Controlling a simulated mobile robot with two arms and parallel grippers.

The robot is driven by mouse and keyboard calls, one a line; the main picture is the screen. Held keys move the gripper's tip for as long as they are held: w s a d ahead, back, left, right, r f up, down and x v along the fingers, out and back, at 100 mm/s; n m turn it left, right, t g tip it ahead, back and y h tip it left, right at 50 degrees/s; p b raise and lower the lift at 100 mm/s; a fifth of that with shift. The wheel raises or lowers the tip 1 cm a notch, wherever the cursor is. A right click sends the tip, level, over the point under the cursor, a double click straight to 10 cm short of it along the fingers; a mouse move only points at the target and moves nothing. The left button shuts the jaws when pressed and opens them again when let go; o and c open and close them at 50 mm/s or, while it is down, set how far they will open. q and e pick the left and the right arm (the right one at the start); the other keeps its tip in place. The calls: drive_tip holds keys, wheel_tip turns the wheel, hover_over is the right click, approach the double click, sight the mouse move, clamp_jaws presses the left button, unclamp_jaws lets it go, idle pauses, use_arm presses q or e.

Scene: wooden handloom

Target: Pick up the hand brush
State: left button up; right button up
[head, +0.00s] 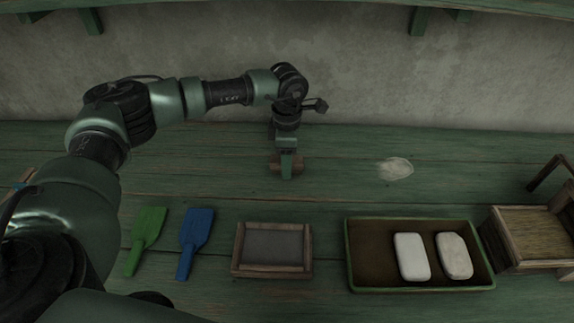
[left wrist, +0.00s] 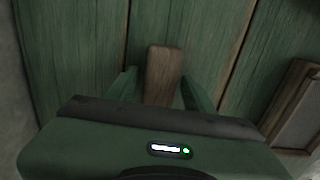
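The hand brush (head: 299,166) shows as a small brown wooden block on the green planked bench, partly hidden behind my left gripper (head: 287,172). In the left wrist view its wooden top (left wrist: 163,72) lies between the two green fingers of my left gripper (left wrist: 162,92). The fingers stand apart, one on each side of the wood, with a narrow gap visible on the left side. The bristles are hidden. I cannot tell how far down the fingers reach. My right gripper is not in view.
A green scoop (head: 148,228), a blue scoop (head: 194,232) and a wood-framed grey panel (head: 238,252) lie nearer me. A tray (head: 376,288) holds two pale blocks (head: 411,257). White powder (head: 395,168) lies right of the brush. A wooden stand (head: 535,235) is at far right.

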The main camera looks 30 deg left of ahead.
use_arm(q)
clamp_jaws()
drive_tip(key=shift+r, duration=0.25)
wheel_tip(320, 180, up, 10)
drive_tip(key=p, duration=0.6)
drive_tip(key=shift+f, duration=0.15)
drive_tip(key=shift+f, duration=0.1)
drive_tip(key=c, duration=0.5)
unclamp_jaws()
drive_tip(key=c, duration=0.4)
